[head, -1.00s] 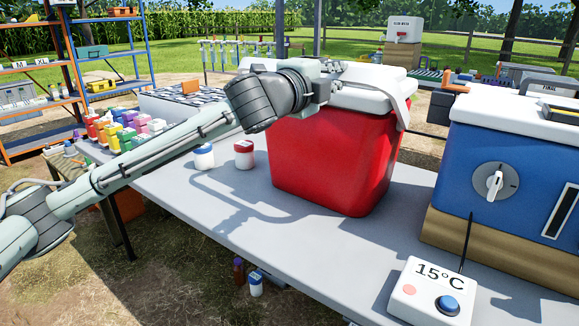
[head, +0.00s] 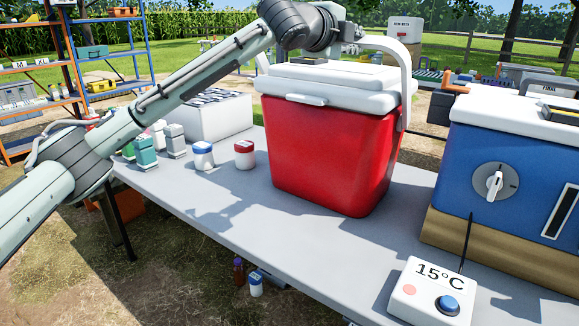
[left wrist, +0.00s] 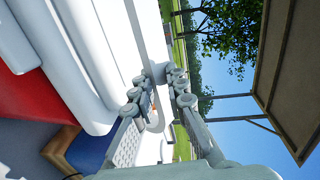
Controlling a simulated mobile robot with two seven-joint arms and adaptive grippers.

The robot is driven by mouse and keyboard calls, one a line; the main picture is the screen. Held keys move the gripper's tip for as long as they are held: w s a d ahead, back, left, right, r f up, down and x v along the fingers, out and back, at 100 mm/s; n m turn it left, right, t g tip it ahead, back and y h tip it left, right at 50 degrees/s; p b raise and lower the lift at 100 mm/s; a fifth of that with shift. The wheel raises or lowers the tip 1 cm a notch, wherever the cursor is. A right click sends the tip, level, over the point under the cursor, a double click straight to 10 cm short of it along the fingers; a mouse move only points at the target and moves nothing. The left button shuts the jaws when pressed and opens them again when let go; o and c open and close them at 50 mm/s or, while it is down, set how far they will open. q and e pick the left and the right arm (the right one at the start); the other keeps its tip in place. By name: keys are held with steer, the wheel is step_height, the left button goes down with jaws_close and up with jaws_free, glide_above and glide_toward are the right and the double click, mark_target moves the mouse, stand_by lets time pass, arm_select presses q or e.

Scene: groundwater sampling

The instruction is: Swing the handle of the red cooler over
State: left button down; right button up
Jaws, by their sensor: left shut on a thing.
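The red cooler (head: 330,150) stands on the grey table (head: 300,240) with its white lid (head: 335,88) shut. Its white handle (head: 405,75) stands up above the lid, its right arm rising from the cooler's right side. My left gripper (head: 350,38) is above the lid at the handle's top bar, partly hidden by my own wrist. In the left wrist view, its fingers (left wrist: 158,88) are closed around the handle's bar (left wrist: 140,35). The red body (left wrist: 25,95) shows at the left there. My right gripper is not in view.
A blue cooler (head: 500,150) with a dial stands close on the right. A 15°C button box (head: 432,290) sits at the front. A blue-capped jar (head: 203,156) and a red-capped jar (head: 244,155) stand left of the red cooler.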

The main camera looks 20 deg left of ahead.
arm_select(q)
steer(key=shift+w+d+r, duration=0.2)
steer(key=shift+w+r, duration=0.25)
steer(key=shift+r, duration=0.05)
steer(key=shift+w+d+r, duration=0.2)
steer(key=shift+w+r, duration=0.25)
steer(key=shift+r, duration=0.15)
steer(key=shift+w+d+r+g, duration=0.1)
steer(key=shift+w+r+g, duration=0.05)
steer(key=shift+w+g, duration=0.15)
steer(key=w+d+r+g, duration=0.1)
steer(key=w+d+r, duration=0.1)
steer(key=w, duration=0.6)
steer(key=shift+d+r+y, duration=0.25)
steer(key=shift+d+y, duration=0.15)
steer(key=shift+d, duration=0.1)
steer(key=c, duration=1.7)
jaws_free()
steer(key=o, duration=0.4)
steer(key=shift+s, duration=0.1)
steer(key=shift+f+g, duration=0.15)
steer(key=shift+g, duration=0.15)
